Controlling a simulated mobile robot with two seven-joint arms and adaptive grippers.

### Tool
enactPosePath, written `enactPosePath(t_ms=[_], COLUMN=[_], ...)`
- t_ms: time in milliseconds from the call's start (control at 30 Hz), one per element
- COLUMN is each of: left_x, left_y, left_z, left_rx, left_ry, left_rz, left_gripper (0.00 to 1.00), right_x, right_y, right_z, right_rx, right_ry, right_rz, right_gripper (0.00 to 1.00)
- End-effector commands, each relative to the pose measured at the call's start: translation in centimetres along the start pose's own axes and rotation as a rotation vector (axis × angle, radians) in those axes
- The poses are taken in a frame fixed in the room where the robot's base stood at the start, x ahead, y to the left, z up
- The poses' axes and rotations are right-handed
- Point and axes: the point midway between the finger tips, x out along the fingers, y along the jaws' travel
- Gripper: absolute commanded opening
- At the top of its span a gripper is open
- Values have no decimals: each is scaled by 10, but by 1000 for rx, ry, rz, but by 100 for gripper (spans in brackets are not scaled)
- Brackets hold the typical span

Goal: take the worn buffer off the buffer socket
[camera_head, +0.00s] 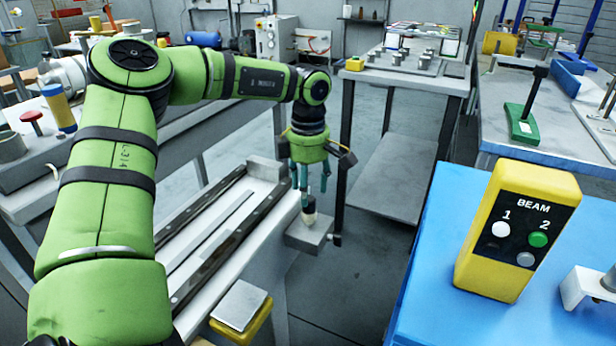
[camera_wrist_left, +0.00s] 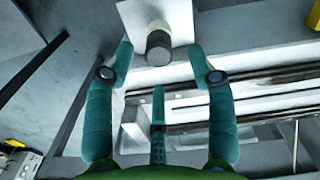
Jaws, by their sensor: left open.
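My right gripper is not in view.
A bench with dark rails (camera_head: 222,250) runs left of the socket. A yellow box marked BEAM (camera_head: 480,245) stands on a blue table (camera_head: 425,270) at the right. A grey table (camera_head: 400,82) with several metal parts stands behind. Floor between is clear.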

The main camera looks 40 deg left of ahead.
Motion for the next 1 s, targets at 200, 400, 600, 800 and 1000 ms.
enactPosePath(t_ms=[200, 400, 600, 800, 1000], left_x=[27, 35, 34, 34, 34], left_y=[0, 0, 0, 0, 0], left_z=[0, 0, 0, 0, 0], left_rx=[0, 0, 0, 0, 0], left_ry=[-1, -1, -1, -1, 0], left_rz=[-1, 0, 1, 0, 0], left_gripper=[56, 56, 52, 0, 0], right_x=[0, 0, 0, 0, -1], right_y=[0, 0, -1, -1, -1], right_z=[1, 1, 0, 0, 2], right_rx=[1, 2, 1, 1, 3], right_ry=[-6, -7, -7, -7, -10], right_rz=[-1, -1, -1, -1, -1], right_gripper=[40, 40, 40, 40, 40])
